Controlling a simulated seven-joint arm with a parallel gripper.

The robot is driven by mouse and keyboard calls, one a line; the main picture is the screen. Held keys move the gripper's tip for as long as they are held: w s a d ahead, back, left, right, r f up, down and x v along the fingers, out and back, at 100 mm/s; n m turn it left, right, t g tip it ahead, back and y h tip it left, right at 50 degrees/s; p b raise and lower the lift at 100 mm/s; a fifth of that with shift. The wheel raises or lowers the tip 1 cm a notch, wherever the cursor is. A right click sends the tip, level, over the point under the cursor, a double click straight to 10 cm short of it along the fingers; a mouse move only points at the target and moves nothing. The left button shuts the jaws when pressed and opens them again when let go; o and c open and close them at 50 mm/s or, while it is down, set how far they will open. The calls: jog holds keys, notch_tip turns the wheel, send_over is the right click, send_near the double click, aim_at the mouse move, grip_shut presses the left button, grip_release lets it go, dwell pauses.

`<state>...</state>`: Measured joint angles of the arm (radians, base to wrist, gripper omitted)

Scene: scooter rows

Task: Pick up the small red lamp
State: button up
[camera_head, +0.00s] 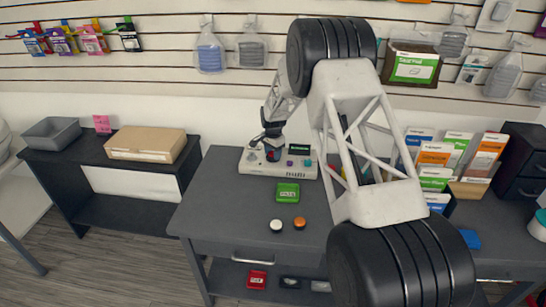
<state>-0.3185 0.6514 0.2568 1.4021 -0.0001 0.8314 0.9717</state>
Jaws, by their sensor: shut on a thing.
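My gripper (269,150) is at the back of the grey desk, over the left part of a pale control box (284,168). It is shut on a small red thing, which I take to be the small red lamp (271,156). Only a little red shows between and below the dark fingers; the rest is hidden. I cannot tell whether the lamp touches the box.
A green box (287,192), a white round piece (276,225) and an orange round piece (299,222) lie on the desk (225,205). A brochure rack (437,165) stands at the right. My arm hides much of the desk's right side. The desk's front left is clear.

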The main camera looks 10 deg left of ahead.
jog(key=shift+r, duration=0.1)
jog(key=shift+r, duration=0.75)
notch_tip(320, 180, up, 2)
jog(key=shift+r, duration=0.1)
jog(key=s+d, duration=0.1)
jog(key=s, duration=0.4)
jog(key=s+d, duration=0.2)
jog(key=s, duration=0.3)
jog(key=s+d+r, duration=0.1)
jog(key=s+d, duration=0.1)
jog(key=s, duration=0.3)
jog(key=shift+s, duration=0.1)
jog(key=shift+n, duration=0.4)
jog(key=s+d+f, duration=0.1)
jog(key=s+d, duration=0.1)
jog(key=s, duration=0.3)
jog(key=s+d+f, duration=0.1)
jog(key=s+d, duration=0.2)
jog(key=s, duration=0.3)
jog(key=s+d+f, duration=0.1)
jog(key=s+d, duration=0.1)
jog(key=s, duration=0.4)
jog(key=shift+s+d+f, duration=0.2)
jog(key=shift+d+f, duration=0.1)
jog(key=shift+f, duration=0.05)
jog(key=shift+w, duration=0.15)
